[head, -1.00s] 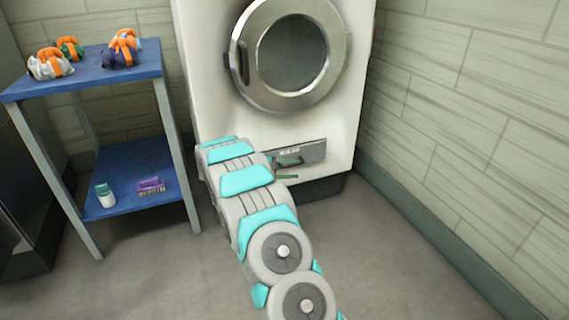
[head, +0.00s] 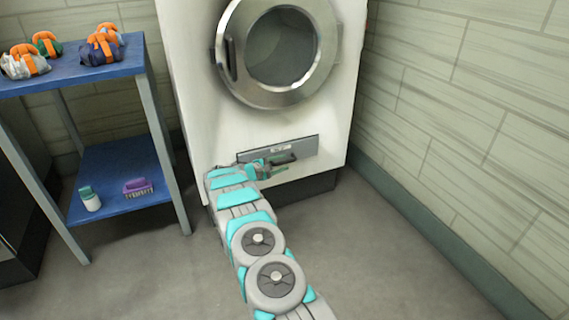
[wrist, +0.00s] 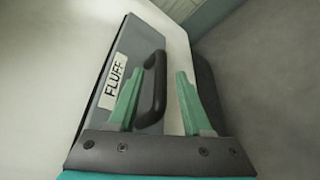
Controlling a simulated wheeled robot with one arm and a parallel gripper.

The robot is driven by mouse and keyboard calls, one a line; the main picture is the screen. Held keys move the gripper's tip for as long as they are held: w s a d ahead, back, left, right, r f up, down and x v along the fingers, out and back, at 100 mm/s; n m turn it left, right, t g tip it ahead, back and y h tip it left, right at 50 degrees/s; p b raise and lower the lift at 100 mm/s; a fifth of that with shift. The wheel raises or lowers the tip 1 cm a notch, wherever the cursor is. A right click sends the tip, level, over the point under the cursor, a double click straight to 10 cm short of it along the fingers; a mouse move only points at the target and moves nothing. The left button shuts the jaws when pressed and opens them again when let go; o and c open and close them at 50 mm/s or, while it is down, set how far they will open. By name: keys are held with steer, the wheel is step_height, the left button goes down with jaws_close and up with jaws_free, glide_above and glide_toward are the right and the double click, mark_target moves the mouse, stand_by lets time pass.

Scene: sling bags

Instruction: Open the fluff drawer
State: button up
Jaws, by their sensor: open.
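The fluff drawer (head: 302,147) is a grey panel low on the front of the white machine, and it looks closed. In the wrist view its grey face (wrist: 128,62) carries a white "FLUFF" label (wrist: 115,85) and a black bar handle (wrist: 159,88). My gripper (head: 280,170) is at the drawer front in the head view. In the wrist view my gripper (wrist: 156,95) is open, with one green finger on each side of the handle. I cannot tell whether either finger touches it. My arm hides part of the machine's lower left front.
The white machine (head: 190,100) has a round door (head: 280,50) above the drawer. A blue shelf table (head: 110,70) with several bags on top and a bottle (head: 90,198) and purple basket (head: 138,188) below stands left. A brick wall (head: 460,120) is right. Floor in front is clear.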

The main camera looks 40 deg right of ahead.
steer(key=shift+x, duration=1)
steer(key=shift+f, duration=0.1)
jaws_close()
stand_by(0.7)
